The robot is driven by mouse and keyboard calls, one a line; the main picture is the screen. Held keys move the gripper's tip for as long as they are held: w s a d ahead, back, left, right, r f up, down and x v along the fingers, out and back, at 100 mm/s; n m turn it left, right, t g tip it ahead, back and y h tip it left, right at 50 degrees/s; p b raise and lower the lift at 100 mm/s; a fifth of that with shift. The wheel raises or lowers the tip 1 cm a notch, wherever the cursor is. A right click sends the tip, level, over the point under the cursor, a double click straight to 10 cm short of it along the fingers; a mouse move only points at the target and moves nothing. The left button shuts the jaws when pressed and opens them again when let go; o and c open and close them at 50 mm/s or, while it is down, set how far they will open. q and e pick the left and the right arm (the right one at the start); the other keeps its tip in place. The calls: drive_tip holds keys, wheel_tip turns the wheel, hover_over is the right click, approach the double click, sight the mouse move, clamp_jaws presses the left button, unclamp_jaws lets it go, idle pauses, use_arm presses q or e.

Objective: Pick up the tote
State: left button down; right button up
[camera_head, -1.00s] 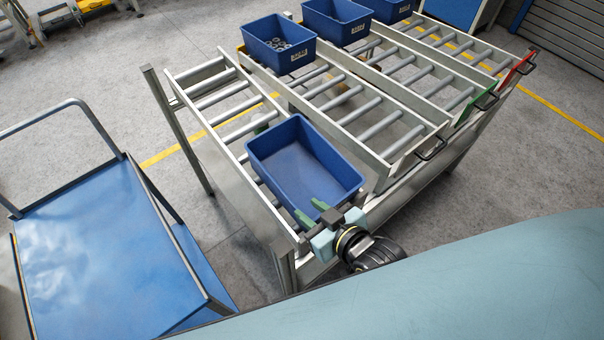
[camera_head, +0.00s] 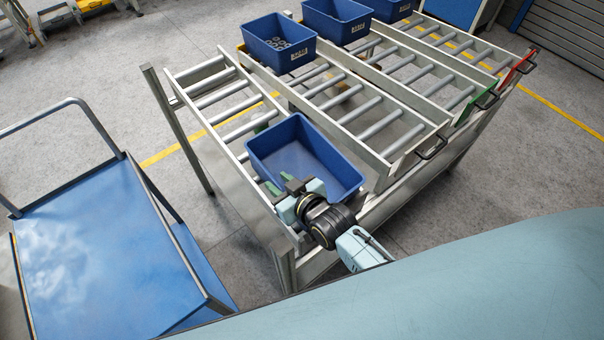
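The empty blue tote (camera_head: 296,160) sits upright on the leftmost roller lane, at its near end. My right gripper (camera_head: 281,183) is at the tote's near left side, its two green fingers pointing up and left in the picture. The fingers are apart, by the rim of the tote's left wall. One finger appears outside the wall and the other over the inside; I cannot tell whether either touches. The gripper body and wrist hide the tote's near corner. My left gripper is not in view.
Blue totes (camera_head: 280,50) stand at the far ends of the other lanes; one holds metal rings. Side rails (camera_head: 236,158) border the lane. A blue-topped cart (camera_head: 90,250) stands to the left, with bare floor between it and the rack.

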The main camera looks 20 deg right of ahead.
drive_tip(key=shift+x, duration=0.85)
drive_tip(key=shift+s, duration=0.1)
drive_tip(key=shift+c, duration=0.3)
clamp_jaws()
idle(0.4)
